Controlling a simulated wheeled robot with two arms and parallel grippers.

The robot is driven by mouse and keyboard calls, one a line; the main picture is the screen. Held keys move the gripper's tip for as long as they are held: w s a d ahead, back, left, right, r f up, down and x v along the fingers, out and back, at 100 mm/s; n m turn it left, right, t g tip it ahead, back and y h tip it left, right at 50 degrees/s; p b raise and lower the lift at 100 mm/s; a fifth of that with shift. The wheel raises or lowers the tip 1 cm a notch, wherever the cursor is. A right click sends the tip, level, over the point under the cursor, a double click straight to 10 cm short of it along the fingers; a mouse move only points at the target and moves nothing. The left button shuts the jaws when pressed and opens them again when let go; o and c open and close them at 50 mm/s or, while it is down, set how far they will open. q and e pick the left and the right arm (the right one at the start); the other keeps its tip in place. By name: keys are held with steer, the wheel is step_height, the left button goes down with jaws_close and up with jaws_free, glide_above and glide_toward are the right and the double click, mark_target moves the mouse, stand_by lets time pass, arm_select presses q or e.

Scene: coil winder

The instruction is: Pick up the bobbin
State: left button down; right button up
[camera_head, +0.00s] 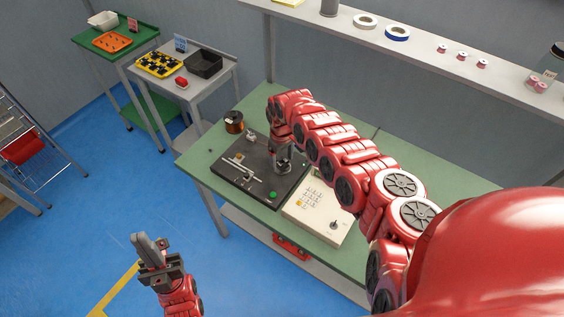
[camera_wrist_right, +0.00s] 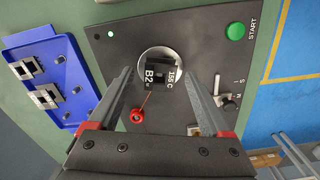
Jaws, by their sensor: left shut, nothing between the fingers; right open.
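The bobbin (camera_wrist_right: 162,73), a small black block with white lettering reading B2 and 155 C, sits on a round light disc on the dark winder plate (camera_wrist_right: 205,45). My right gripper (camera_wrist_right: 159,80) is open, with one finger on each side of the bobbin, apart from it; how far its tips are above the plate is unclear. In the head view my right gripper (camera_head: 283,165) is over the winder (camera_head: 235,173), and I cannot make out the bobbin there. My left gripper (camera_head: 146,246) is shut and empty, above the blue floor.
A red part (camera_wrist_right: 137,116) with a thin red line lies near the bobbin. A green START button (camera_wrist_right: 235,31) and a blue tray (camera_wrist_right: 60,52) flank it. A copper wire spool (camera_head: 234,122) and cream control box (camera_head: 317,212) share the green table.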

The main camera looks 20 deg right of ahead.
steer(key=shift+f, duration=0.3)
jaws_close()
steer(key=shift+r, duration=0.2)
